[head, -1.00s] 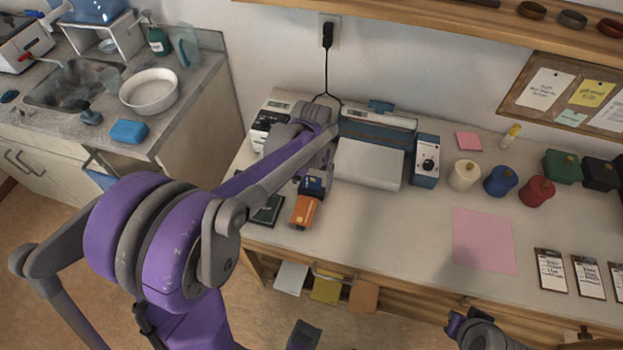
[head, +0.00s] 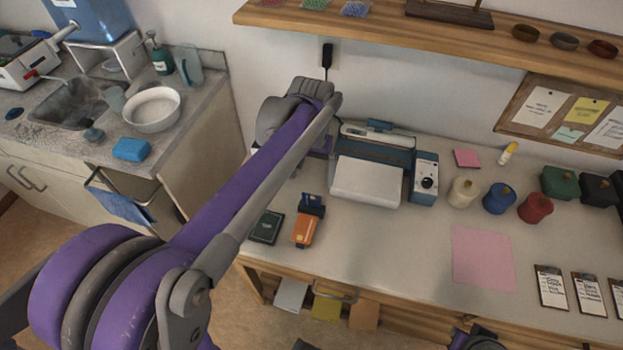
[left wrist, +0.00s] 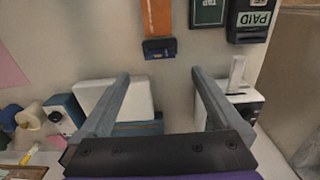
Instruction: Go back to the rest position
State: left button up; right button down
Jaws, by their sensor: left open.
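My left arm reaches from the lower left of the head view across to the back of the desk, its upper end near the wall. The left gripper is mostly hidden behind this arm there. In the left wrist view the left gripper (left wrist: 160,74) has its two grey fingers wide apart, with nothing between them, above the desk. An orange tool with a dark blue end (head: 304,228) lies on the desk, clear of the fingers; it also shows in the left wrist view (left wrist: 158,18). Only a dark part of my right arm shows at the bottom edge of the head view; its jaws are not visible.
A blue-and-white machine (head: 367,180) stands behind the orange tool. A dark green box (head: 266,227) lies beside it. A PAID stamp (left wrist: 250,20) shows in the left wrist view. Coloured pots (head: 499,198) stand right. A wooden shelf (head: 420,38) runs above.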

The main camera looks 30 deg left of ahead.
dwell(0.5)
pick_arm(q)
jog(key=s+d+f+m+t+p, duration=0.1)
jog(key=s+d+t, duration=0.1)
jog(key=s, duration=0.5)
jog(key=s+d+f+m+t+p, duration=0.1)
jog(key=s+d+f+t, duration=0.1)
jog(key=s+d, duration=0.3)
jog(key=shift+s+m+t, duration=0.3)
jog(key=shift+s+t, duration=0.4)
jog(key=shift+s, duration=1)
jog(key=shift+f, duration=0.1)
